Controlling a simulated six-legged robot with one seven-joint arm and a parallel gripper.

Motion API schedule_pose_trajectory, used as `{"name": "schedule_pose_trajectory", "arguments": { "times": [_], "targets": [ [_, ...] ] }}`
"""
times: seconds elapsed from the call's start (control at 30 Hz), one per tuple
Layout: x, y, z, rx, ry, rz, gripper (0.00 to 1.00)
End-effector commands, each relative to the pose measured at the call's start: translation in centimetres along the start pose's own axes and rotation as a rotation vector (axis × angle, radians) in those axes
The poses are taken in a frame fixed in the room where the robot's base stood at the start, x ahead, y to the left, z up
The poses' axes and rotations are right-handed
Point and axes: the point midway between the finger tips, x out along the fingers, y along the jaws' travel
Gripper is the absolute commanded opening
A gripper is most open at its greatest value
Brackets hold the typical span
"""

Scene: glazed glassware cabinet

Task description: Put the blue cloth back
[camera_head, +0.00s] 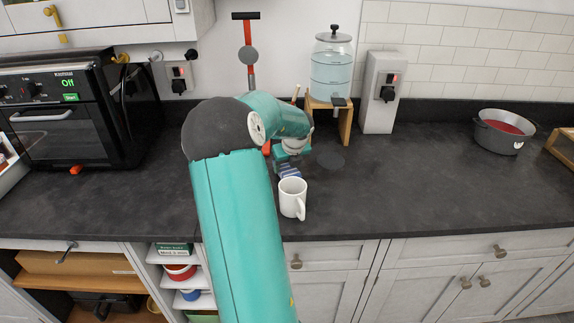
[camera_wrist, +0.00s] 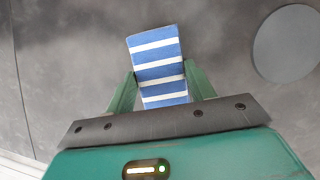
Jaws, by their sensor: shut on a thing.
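A blue cloth with white stripes (camera_wrist: 157,62) is between the two green fingers of my gripper (camera_wrist: 160,88) in the wrist view. My gripper is shut on it, and its far end sticks out beyond the fingertips. In the head view the cloth (camera_head: 289,171) shows as a small striped patch just behind a white mug, low over the dark counter. I cannot tell whether the cloth touches the counter.
A white mug (camera_head: 292,198) stands close in front of the cloth. A flat dark grey disc (camera_head: 329,158) lies to its right. A water dispenser (camera_head: 331,68) on a wooden stand (camera_head: 345,122) is behind. A grey pot (camera_head: 503,131) stands far right, a black oven (camera_head: 62,115) left. The right-centre counter is clear.

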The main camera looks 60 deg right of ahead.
Motion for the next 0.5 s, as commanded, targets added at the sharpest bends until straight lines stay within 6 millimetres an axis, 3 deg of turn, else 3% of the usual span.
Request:
{"name": "schedule_pose_trajectory", "arguments": {
  "times": [0.1,0.13,0.2,0.5],
  "targets": [
    [0.3,0.01,-0.14,0.0,0.001,0.0,0.35],
    [0.25,0.02,-0.11,-0.001,0.0,0.0,0.6],
    [0.24,0.02,-0.11,-0.001,0.0,0.0,0.73],
    [0.16,0.01,-0.07,0.0,0.0,0.0,0.76]
  ]
}}
